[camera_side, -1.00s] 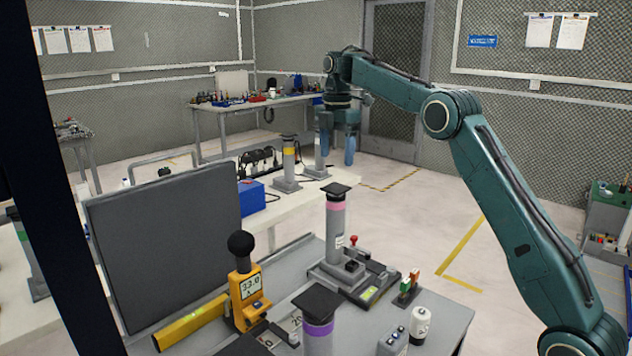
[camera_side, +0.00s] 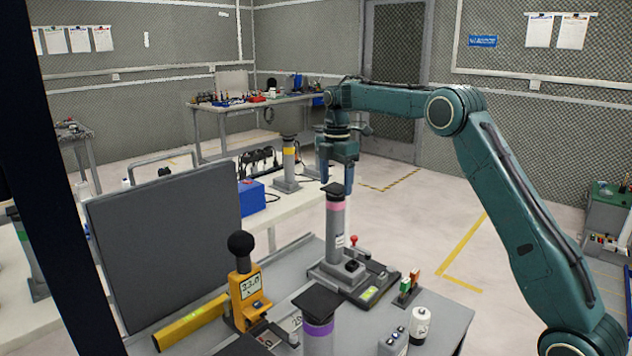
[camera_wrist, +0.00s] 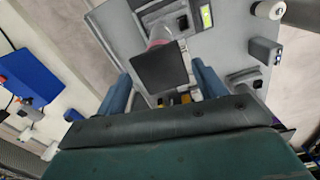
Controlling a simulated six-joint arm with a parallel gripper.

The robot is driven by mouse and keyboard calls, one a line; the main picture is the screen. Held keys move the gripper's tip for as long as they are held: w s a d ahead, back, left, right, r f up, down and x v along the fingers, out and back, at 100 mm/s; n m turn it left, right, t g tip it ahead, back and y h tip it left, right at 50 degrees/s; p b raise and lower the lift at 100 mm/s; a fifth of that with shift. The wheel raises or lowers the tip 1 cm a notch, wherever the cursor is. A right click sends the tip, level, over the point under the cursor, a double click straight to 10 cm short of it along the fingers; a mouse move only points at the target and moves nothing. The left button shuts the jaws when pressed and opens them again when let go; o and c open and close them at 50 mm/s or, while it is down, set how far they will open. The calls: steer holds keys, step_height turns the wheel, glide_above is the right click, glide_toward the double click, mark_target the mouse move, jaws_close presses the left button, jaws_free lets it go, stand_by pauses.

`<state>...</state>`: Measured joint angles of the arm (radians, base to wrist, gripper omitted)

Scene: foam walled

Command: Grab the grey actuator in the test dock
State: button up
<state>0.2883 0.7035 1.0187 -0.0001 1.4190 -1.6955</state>
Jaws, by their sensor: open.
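The grey actuator (camera_side: 336,222) is an upright cylinder with a pink band and a black square cap. It stands in the dark test dock (camera_side: 378,283), which has a red button and a yellow-green level. My gripper (camera_side: 336,180) is open and points down over the cap. In the side view its fingertips are about level with the cap, one to each side. In the wrist view the cap (camera_wrist: 160,68) lies between the two blue fingers, with gaps on both sides, and hides most of the body. The fingers hold nothing.
A second cylinder with a purple band (camera_side: 319,330) stands nearer the camera. Beside it are a yellow meter (camera_side: 248,292) with a black ball, a yellow level (camera_side: 190,322) and a grey panel (camera_side: 165,240). A white battery-like cylinder (camera_side: 420,325) stands at the right.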

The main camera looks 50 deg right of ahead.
steer(key=shift+f, duration=0.15)
steer(key=shift+s+a+f, duration=0.1)
steer(key=shift+f, duration=2.4)
steer(key=shift+c, duration=0.2)
steer(key=shift+r, duration=0.15)
jaws_close()
